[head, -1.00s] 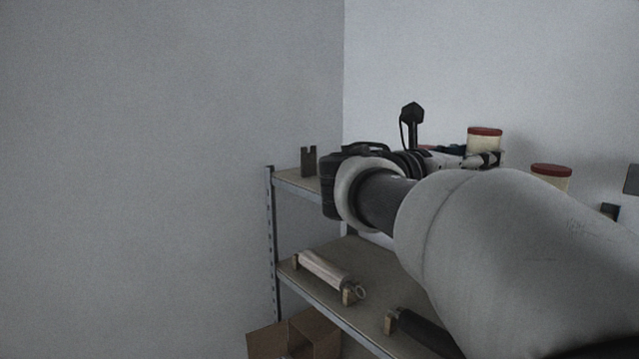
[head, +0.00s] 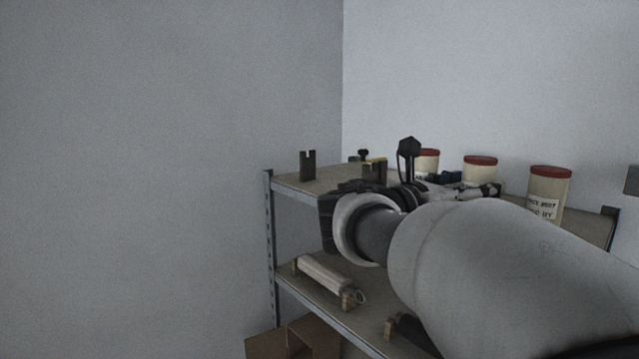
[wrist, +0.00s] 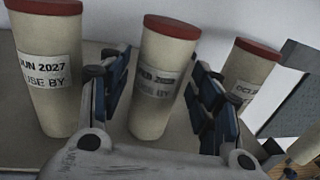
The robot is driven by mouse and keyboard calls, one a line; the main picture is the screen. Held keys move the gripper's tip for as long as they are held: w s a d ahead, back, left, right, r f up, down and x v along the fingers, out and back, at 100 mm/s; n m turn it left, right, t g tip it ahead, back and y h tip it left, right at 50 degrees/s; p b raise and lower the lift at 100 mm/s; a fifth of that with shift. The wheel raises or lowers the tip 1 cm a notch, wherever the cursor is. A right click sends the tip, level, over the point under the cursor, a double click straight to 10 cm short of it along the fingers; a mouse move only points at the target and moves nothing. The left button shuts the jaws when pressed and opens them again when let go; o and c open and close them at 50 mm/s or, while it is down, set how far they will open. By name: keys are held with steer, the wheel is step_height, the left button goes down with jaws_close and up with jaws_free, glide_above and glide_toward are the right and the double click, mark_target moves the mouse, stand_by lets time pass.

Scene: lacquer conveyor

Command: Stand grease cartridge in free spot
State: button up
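The grease cartridge (wrist: 164,70), a cream cylinder with a red lid, stands upright in the wrist view between two similar ones. In the head view (head: 480,168) its lower part is hidden by my gripper. My gripper (wrist: 160,75) has one finger on each side of it, with small gaps showing, so it looks open around the cartridge. Its label is partly blurred and reads "USE BY". The left neighbour (wrist: 55,75) reads "JUN 2027"; the right neighbour (wrist: 248,80) stands beyond the right finger.
The cartridges stand on the top board (head: 290,184) of a metal rack. A notched dark block (head: 308,166) is at its left end. A pale tube (head: 322,274) lies on holders on the lower shelf. A cardboard box (head: 300,340) sits below.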

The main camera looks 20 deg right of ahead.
stand_by(0.3)
steer(key=shift+a+r, duration=0.15)
steer(key=v, duration=1.1)
steer(key=s+a+f+m+g+y, duration=0.1)
steer(key=s+f+m+y, duration=0.4)
steer(key=f, duration=0.4)
steer(key=s+a+f+m+y, duration=0.1)
steer(key=s+f+m+y, duration=0.3)
steer(key=s+f, duration=0.45)
steer(key=s+a+f+m+t+y, duration=0.1)
steer(key=s+a+f+m+y, duration=0.3)
steer(key=a+f+m+y, duration=0.4)
steer(key=a+f+m, duration=0.3)
steer(key=a+f, duration=0.1)
steer(key=a, duration=0.1)
steer(key=shift+s+a+f+m+t+y+b, duration=0.2)
steer(key=shift+s+a+m+t+y+b, duration=0.1)
steer(key=shift+t, duration=0.1)
steer(key=shift+f, duration=0.1)
